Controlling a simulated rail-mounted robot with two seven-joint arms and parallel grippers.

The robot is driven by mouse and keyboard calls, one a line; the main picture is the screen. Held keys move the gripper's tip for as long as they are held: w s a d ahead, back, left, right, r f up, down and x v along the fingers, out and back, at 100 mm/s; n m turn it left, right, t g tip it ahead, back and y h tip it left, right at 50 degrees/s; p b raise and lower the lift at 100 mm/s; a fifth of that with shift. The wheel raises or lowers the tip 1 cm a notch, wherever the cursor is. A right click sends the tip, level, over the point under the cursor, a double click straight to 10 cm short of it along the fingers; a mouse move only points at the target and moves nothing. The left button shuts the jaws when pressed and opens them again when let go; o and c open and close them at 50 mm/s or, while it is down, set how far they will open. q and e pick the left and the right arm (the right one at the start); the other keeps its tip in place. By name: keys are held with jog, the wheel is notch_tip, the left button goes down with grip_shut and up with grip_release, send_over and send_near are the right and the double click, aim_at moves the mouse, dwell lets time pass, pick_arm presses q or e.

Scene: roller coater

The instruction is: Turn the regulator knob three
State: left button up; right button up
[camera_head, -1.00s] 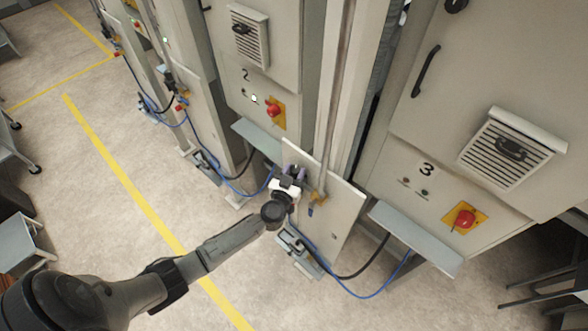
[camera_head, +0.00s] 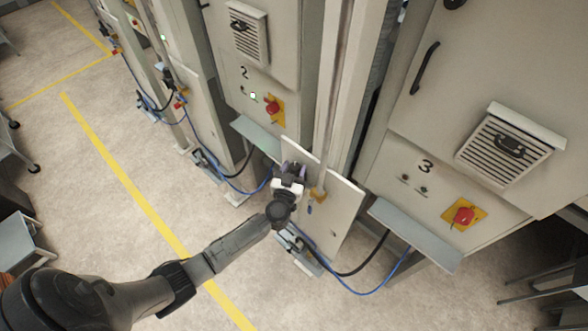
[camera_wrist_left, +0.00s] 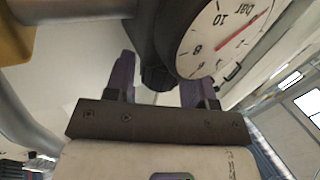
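The black regulator knob (camera_wrist_left: 158,78) shows in the left wrist view, beneath a white round pressure gauge (camera_wrist_left: 222,38) marked "bar" with a red needle. My left gripper (camera_wrist_left: 160,85) is open, with one purple finger on each side of the knob in the picture; I cannot tell whether either touches it. In the head view my left gripper (camera_head: 291,168) is at the low pale panel (camera_head: 338,212) between cabinet 2 and cabinet 3 (camera_head: 425,167). The knob is hidden there behind the gripper and wrist. My right gripper is in neither view.
A vertical post (camera_head: 338,90) rises beside the gripper, with a yellowish fitting (camera_head: 318,194) at its foot. A grey shelf (camera_head: 415,235) juts out below cabinet 3. Blue hoses (camera_head: 350,291) run near the floor.

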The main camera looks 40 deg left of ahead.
pick_arm(q)
jog(key=shift+s+d, duration=0.1)
jog(key=shift+s, duration=0.2)
jog(key=b+v, duration=0.1)
jog(key=v, duration=1.2)
